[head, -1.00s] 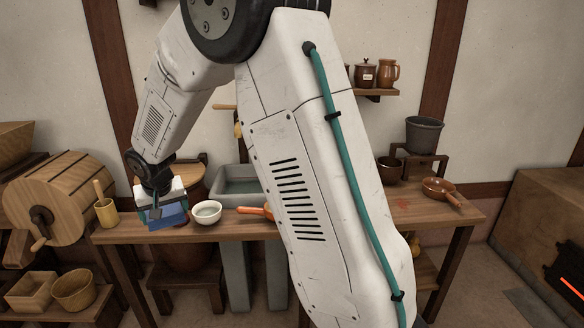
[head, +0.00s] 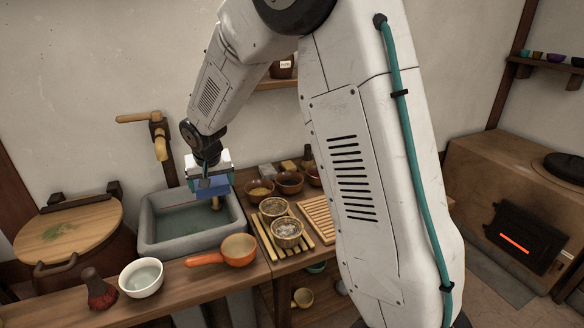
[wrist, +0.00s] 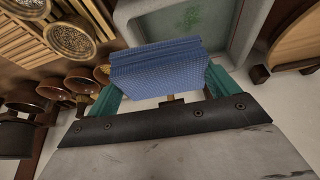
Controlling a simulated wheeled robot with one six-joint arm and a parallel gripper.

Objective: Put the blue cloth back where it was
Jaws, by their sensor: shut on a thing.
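The blue cloth (wrist: 160,70) is a folded, textured pad. My gripper (head: 208,180) is shut on it, with a teal finger at each side of the cloth in the wrist view. In the head view the cloth (head: 222,187) is a small blue patch below my gripper, partly hidden by it.
A wooden tap (head: 160,140) stands behind the sink. An orange pan (head: 238,250), a white bowl (head: 142,277) and a brush (head: 98,290) stand on the front counter. Bowls on a slatted rack (head: 265,240) and a slatted board (head: 318,218) fill the right counter. A stove (head: 520,235) glows at right.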

